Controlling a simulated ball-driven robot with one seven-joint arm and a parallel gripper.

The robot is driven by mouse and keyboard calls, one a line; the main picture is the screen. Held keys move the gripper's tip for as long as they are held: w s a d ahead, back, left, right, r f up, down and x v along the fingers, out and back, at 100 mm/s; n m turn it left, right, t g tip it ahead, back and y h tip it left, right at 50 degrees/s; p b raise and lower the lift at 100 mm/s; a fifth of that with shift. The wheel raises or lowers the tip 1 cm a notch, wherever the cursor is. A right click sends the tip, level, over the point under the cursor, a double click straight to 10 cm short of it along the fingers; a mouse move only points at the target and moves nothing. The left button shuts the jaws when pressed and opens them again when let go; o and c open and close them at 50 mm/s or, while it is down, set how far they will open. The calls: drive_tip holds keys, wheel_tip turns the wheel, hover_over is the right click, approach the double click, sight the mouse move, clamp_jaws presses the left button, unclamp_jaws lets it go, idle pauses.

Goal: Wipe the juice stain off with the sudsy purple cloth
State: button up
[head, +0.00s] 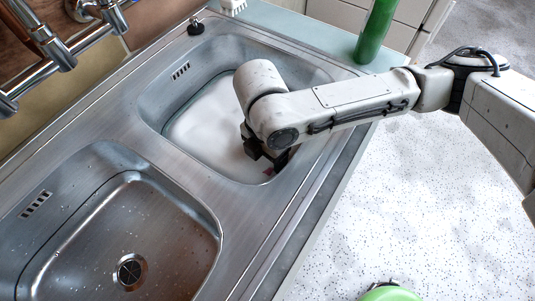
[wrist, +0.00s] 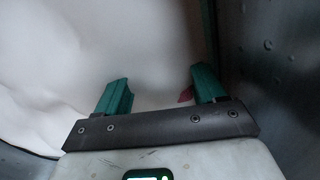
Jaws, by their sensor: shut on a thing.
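My gripper (head: 264,156) reaches down into the right-hand basin (head: 168,92), at its near right side. In the wrist view its two green fingers (wrist: 160,80) dip into white suds and stand apart, shut on the cloth. Only a small magenta-purple scrap of the cloth (wrist: 186,95) shows, beside the right finger; a bit of it also shows in the head view (head: 268,171). The rest of the cloth is hidden by suds and my gripper. I cannot make out the juice stain in either view.
White suds (head: 205,125) fill the right basin, whose steel wall (wrist: 270,70) is close on my gripper's right. The left basin (head: 150,225) is empty but for droplets. A green bottle (head: 377,30) stands behind, a white brush (head: 232,6) at the back, taps (head: 60,50) at upper left.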

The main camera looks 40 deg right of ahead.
drive_tip(key=shift+a, duration=0.1)
idle(0.3)
drive_tip(key=shift+s+a+p, duration=0.3)
drive_tip(key=shift+s+a, duration=0.05)
drive_tip(key=shift+a, duration=0.5)
drive_tip(key=shift+d, duration=0.15)
drive_tip(key=shift+w+d, duration=0.35)
drive_tip(key=shift+d, duration=0.45)
wheel_tip(320, 180, up, 18)
drive_tip(key=p, duration=1.6)
drive_tip(key=shift+f, duration=0.1)
